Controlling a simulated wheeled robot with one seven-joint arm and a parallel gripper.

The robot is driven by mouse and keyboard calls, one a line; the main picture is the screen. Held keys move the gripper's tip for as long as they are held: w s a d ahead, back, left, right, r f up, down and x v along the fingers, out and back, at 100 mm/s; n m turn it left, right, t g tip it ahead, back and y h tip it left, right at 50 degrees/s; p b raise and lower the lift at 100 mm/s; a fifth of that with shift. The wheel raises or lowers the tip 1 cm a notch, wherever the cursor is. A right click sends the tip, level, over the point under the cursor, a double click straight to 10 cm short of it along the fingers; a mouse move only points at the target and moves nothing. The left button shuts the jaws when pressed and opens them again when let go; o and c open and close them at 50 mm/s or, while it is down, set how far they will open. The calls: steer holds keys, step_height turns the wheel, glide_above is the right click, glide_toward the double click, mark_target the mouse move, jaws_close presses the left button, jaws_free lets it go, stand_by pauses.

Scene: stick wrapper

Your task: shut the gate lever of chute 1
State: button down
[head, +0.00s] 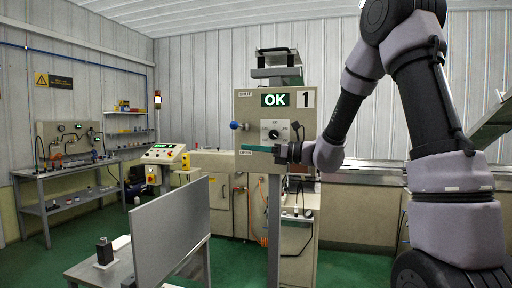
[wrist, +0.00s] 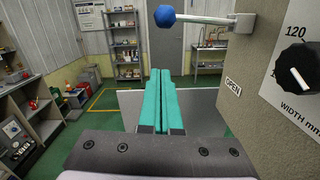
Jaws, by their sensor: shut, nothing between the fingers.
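The chute 1 box (head: 300,115) is a beige panel marked "1" with a lit "OK" display (head: 275,100) and a width dial (head: 272,133). Its gate lever has a blue ball (head: 235,125) and sticks out sideways from the box's left edge, between the SHUT label (head: 245,93) above and the OPEN label (head: 244,154) below. In the wrist view the ball (wrist: 165,15) and its pale rod (wrist: 205,19) are at the top, apart from my fingers. My gripper (head: 246,147) has teal fingers shut together and empty, pointing left across the panel's lower front; the fingers also show in the wrist view (wrist: 160,72).
A grey upright plate (head: 170,225) stands at the front left by a small table. A console (head: 165,155) and a workbench (head: 70,170) are farther back. Shelves (wrist: 125,45) show beyond my fingers. Open green floor lies between.

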steer(key=shift+w+a+r, duration=0.35)
steer(key=shift+a+r, duration=0.3)
steer(key=shift+w+a+r, duration=0.3)
steer(key=shift+a+r, duration=0.4)
steer(key=shift+w+a+r, duration=0.35)
steer(key=shift+a+r, duration=0.3)
steer(key=shift+r, duration=0.1)
steer(key=shift+r+m, duration=0.25)
steer(key=shift+m, duration=0.15)
